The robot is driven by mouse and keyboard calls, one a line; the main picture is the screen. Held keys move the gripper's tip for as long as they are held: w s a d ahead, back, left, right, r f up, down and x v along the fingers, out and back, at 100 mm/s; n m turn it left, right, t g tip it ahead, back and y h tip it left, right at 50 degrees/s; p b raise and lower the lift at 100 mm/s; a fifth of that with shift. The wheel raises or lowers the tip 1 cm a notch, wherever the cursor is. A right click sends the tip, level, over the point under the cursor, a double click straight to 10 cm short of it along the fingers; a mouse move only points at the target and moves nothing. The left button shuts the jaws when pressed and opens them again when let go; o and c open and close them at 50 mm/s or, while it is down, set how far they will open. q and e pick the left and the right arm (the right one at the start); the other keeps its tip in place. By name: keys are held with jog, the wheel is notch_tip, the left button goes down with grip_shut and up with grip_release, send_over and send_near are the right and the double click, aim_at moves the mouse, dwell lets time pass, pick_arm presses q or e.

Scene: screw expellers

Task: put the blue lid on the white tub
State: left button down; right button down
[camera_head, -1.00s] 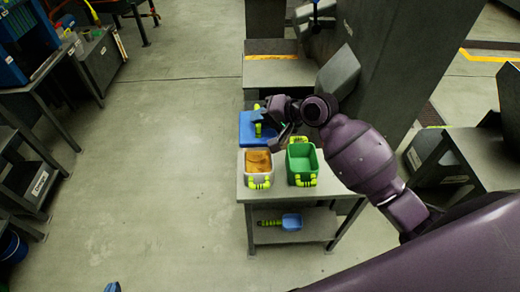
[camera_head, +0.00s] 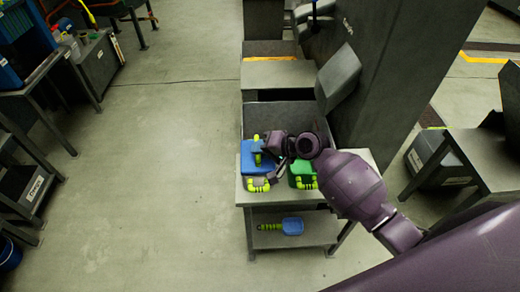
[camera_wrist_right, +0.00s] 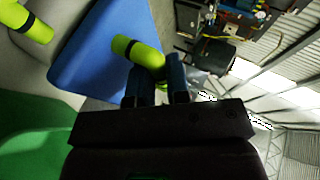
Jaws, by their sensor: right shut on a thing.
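The blue lid (camera_head: 253,163) is over the white tub, which it mostly hides in the head view. The tub's yellow-green front handle (camera_head: 259,185) shows below the lid's front edge. My right gripper (camera_head: 268,150) is shut on the lid's yellow-green handle (camera_head: 257,146). In the right wrist view, the gripper's blue fingertips (camera_wrist_right: 158,86) grip that handle (camera_wrist_right: 138,50), with the blue lid (camera_wrist_right: 88,55) beside it. I cannot tell whether the lid touches the tub's rim. My left gripper is not in view.
A green tub (camera_head: 303,182) with yellow-green handles stands close to the right, partly behind my arm. A blue scoop (camera_head: 292,226) lies on the lower shelf. A grey machine column (camera_head: 390,80) rises behind my right arm. The floor (camera_head: 150,180) left of the table is clear.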

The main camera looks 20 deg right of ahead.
jog(key=shift+r, duration=0.1)
jog(key=shift+f, duration=0.35)
jog(key=shift+f, duration=0.2)
jog(key=c, duration=1.1)
grip_release()
